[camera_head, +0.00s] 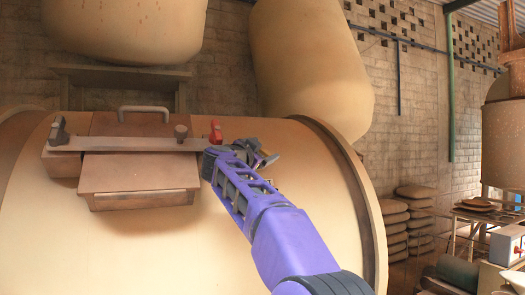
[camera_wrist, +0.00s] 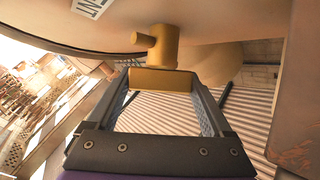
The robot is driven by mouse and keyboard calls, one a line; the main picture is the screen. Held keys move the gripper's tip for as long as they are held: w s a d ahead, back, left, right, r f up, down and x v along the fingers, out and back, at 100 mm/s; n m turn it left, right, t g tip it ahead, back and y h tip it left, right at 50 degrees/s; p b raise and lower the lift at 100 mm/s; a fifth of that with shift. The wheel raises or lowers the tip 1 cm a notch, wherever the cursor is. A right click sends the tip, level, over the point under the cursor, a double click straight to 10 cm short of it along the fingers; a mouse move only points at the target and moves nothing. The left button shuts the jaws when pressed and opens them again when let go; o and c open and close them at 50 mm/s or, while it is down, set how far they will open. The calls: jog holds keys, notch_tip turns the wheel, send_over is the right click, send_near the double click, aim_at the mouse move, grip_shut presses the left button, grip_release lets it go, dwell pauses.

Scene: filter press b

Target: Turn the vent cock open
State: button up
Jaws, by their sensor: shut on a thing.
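The brass vent cock (camera_wrist: 162,44) sticks out of the cream vessel wall in the wrist view, with a short stub pointing left. Its flat yellow lever (camera_wrist: 165,80) lies crosswise between the two fingers of my gripper (camera_wrist: 160,73), which is shut on it. In the head view, my gripper (camera_head: 257,153) reaches the right part of the large cream drum (camera_head: 285,200). There my gripper and wrist mostly hide the cock. A white label (camera_wrist: 91,7), cut off by the picture's edge, sits beside the cock.
The drum's raised rim (camera_head: 352,180) is to the right. Stacked sacks (camera_head: 415,205) and a bench (camera_head: 485,215) stand farther right.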

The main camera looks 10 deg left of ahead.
jog(key=shift+r, duration=0.1)
jog(key=o, duration=1.1)
jog(key=shift+o, duration=0.2)
jog(key=shift+d+n+y, duration=0.1)
jog(key=shift+n+y, duration=0.4)
jog(key=shift+n, duration=0.1)
jog(key=shift+n+t+y, duration=1)
jog(key=shift+n+y, duration=1.4)
jog(key=shift+y, duration=0.1)
jog(key=shift+n+y+b, duration=0.75)
jog(key=shift+n+y, duration=1.65)
jog(key=shift+y, duration=0.3)
jog(key=shift+n+g+y, duration=0.9)
jog(key=shift+n+y, duration=0.7)
jog(key=shift+n+g+y, duration=0.8)
jog(key=shift+n+y, duration=0.3)
jog(key=shift+n, duration=0.1)
